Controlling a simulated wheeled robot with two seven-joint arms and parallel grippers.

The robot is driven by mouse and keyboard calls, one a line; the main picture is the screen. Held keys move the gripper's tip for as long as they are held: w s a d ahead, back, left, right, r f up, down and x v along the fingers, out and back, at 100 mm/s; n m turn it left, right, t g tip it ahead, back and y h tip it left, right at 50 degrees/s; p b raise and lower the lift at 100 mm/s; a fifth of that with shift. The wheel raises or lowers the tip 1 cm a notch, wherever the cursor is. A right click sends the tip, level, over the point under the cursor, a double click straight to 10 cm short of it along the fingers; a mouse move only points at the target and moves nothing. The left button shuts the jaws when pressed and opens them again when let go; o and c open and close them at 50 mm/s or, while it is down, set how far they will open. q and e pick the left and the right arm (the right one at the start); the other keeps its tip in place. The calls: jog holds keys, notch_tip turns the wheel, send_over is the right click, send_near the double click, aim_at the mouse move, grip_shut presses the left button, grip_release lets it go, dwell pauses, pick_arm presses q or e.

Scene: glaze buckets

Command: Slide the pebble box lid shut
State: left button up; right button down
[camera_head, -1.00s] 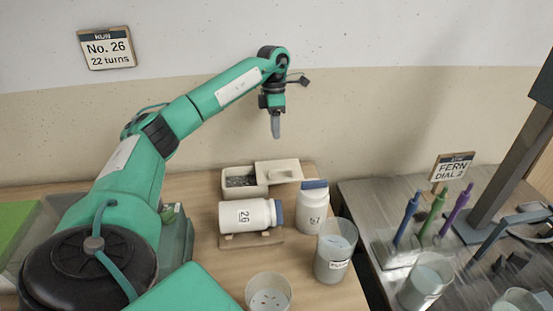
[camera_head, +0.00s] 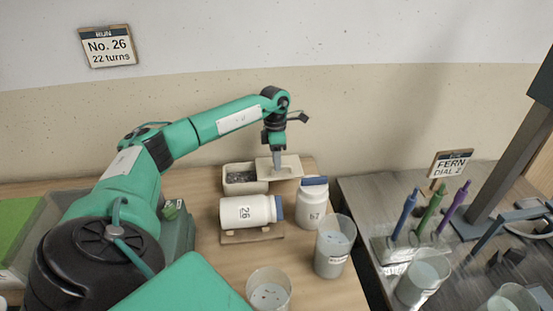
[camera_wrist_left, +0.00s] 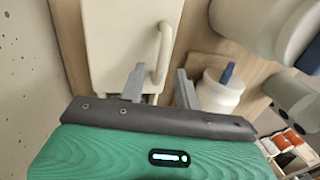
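The pebble box (camera_head: 246,188) is a pale cream box at the back of the wooden table. Its left part is open and shows dark pebbles (camera_head: 240,176). The cream lid (camera_head: 291,166) sticks out to the right of the box. In the left wrist view the lid (camera_wrist_left: 115,40) has a raised bar handle (camera_wrist_left: 163,50). My left gripper (camera_head: 277,172) points down at the lid. Its two fingers (camera_wrist_left: 159,86) are apart, with the handle's near end between them; I cannot tell whether they touch it. My right gripper is not in view.
A white jar marked 26 (camera_head: 245,212) lies on a wooden cradle in front of the box. Another white jar (camera_head: 311,205) stands right of it, close to the lid. Beakers (camera_head: 334,250) stand nearer the front. Colored pens (camera_head: 433,212) stand on the right-hand table.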

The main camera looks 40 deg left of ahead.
pick_arm(q)
grip_shut()
